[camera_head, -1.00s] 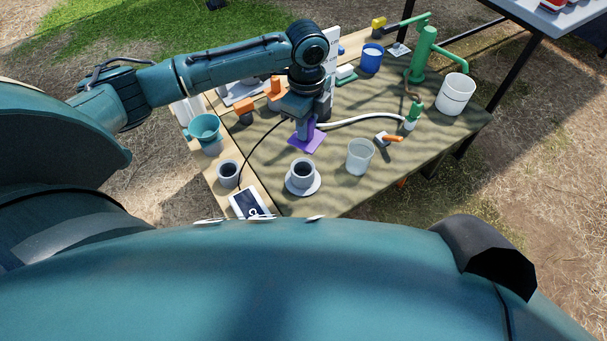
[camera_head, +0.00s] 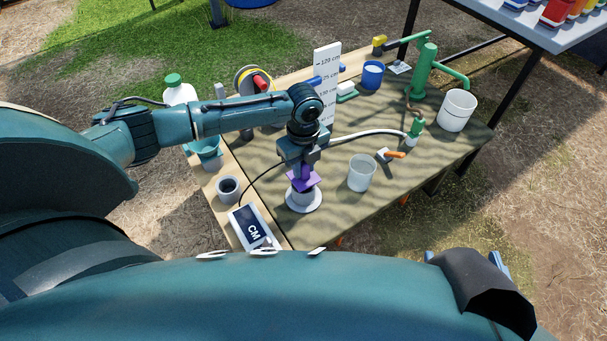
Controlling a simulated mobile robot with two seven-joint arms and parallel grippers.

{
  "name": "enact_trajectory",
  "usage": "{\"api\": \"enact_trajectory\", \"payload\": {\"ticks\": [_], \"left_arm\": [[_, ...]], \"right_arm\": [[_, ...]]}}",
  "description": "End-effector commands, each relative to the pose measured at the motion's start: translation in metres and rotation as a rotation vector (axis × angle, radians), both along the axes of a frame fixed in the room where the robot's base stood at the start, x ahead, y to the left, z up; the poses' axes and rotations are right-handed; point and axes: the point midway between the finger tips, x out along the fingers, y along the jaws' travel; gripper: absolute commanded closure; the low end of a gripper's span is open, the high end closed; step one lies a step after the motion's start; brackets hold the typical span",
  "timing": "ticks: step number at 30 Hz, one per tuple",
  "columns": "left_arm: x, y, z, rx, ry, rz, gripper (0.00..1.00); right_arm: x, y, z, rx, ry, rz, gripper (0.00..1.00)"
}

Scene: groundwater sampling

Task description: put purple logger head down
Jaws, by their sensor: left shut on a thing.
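My left gripper (camera_head: 304,168) is shut on the purple logger head (camera_head: 304,182). It holds the head just above a grey cup (camera_head: 299,198) that stands on a white saucer (camera_head: 317,204) near the front of the table. The head hides part of the cup's mouth, and I cannot tell whether the two touch. The gripper and wrist hide part of the head. My right gripper does not show.
A clear cup (camera_head: 361,174) stands right of the saucer, with an orange-handled tool (camera_head: 393,155) behind. A grey cup (camera_head: 228,189) and a tablet (camera_head: 253,227) are at left. A green pump (camera_head: 423,70), white bucket (camera_head: 457,111) and blue cup (camera_head: 372,74) stand farther back.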

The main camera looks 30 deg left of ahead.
Motion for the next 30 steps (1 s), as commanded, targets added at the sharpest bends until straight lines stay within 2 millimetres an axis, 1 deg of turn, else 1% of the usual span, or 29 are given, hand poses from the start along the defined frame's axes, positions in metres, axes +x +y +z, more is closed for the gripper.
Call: {"api": "enact_trajectory", "payload": {"ticks": [1, 4, 16, 17, 18, 24, 25, 30], "left_arm": [[0.000, 0.000, -0.013, 0.001, 0.002, 0.000, 1.00], [0.000, 0.000, -0.023, 0.001, 0.001, 0.000, 1.00], [0.000, 0.000, -0.027, 0.000, 0.000, 0.000, 1.00], [0.000, 0.000, -0.028, 0.000, 0.000, 0.000, 0.76], [0.000, 0.000, -0.027, 0.000, 0.000, -0.001, 0.73], [0.000, 0.000, -0.027, 0.000, 0.000, 0.000, 0.56], [0.000, 0.000, -0.027, 0.000, 0.000, 0.000, 0.55], [0.000, 0.000, -0.027, 0.000, 0.000, 0.000, 0.55]], "right_arm": [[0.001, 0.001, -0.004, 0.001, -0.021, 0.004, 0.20], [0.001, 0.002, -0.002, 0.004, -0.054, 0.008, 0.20], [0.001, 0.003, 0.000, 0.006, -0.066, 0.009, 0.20], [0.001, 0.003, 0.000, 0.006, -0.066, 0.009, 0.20], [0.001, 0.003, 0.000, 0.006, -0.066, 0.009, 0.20], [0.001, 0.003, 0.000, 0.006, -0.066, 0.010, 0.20], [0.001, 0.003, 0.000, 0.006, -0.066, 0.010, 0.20], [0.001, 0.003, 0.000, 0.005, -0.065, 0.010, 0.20]]}}
